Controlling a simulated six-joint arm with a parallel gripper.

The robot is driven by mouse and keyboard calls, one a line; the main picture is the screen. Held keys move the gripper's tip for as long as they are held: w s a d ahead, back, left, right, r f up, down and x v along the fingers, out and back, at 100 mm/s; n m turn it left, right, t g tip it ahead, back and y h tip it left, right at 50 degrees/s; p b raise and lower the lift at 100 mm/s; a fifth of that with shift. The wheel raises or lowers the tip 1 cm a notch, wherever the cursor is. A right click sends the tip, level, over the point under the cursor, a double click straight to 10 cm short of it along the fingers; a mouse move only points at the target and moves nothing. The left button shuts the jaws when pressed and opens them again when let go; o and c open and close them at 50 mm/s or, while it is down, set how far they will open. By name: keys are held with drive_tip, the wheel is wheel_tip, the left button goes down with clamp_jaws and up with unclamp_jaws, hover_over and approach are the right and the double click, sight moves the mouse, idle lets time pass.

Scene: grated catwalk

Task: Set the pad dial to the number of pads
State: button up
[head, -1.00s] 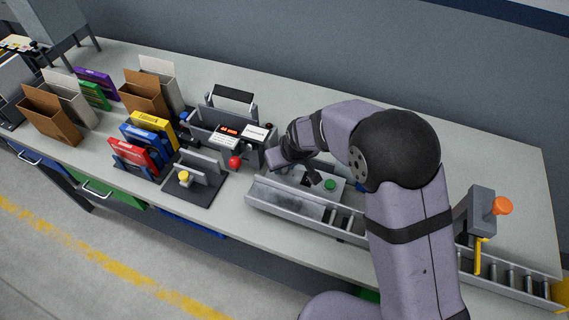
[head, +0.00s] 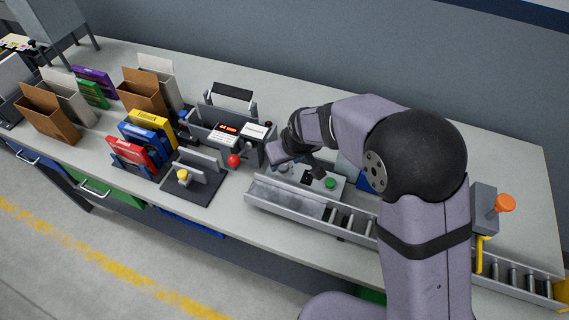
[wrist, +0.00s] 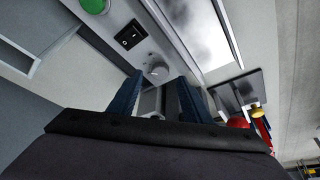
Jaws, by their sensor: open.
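A round grey dial (wrist: 157,72) sits on a light grey control panel in the wrist view, near a black rocker switch (wrist: 130,36) and a green button (wrist: 96,4). My gripper (wrist: 160,80) is open; its two blue fingers are spread, with the dial near and between their tips. I cannot tell whether they touch it. In the head view my gripper (head: 282,156) is over the left end of the control panel (head: 318,187), and the dial is hard to make out there. Red (head: 130,153), blue (head: 147,138) and yellow (head: 152,122) flat packs stand in a rack.
A machine with a red-lit display (head: 228,128) and a red knob (head: 234,160) stands left of my gripper. A metal tray and roller conveyor (head: 350,222) run along the front. A fixture with a yellow knob (head: 183,175) is further left.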

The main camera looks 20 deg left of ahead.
drive_tip(key=shift+b+v, duration=0.55)
drive_tip(key=shift+v, duration=1.65)
drive_tip(key=s+d+f+m+g+h, duration=0.1)
drive_tip(key=s+d+m, duration=0.25)
drive_tip(key=d, duration=0.95)
drive_tip(key=s+d+m+g+h, duration=0.1)
drive_tip(key=s+d+m+h, duration=0.2)
drive_tip(key=d, duration=1)
drive_tip(key=s+d+f+m+g, duration=0.1)
drive_tip(key=s+d+m, duration=0.1)
drive_tip(key=s+d, duration=0.5)
drive_tip(key=shift+s+y, duration=0.4)
drive_tip(key=shift+s, duration=0.75)
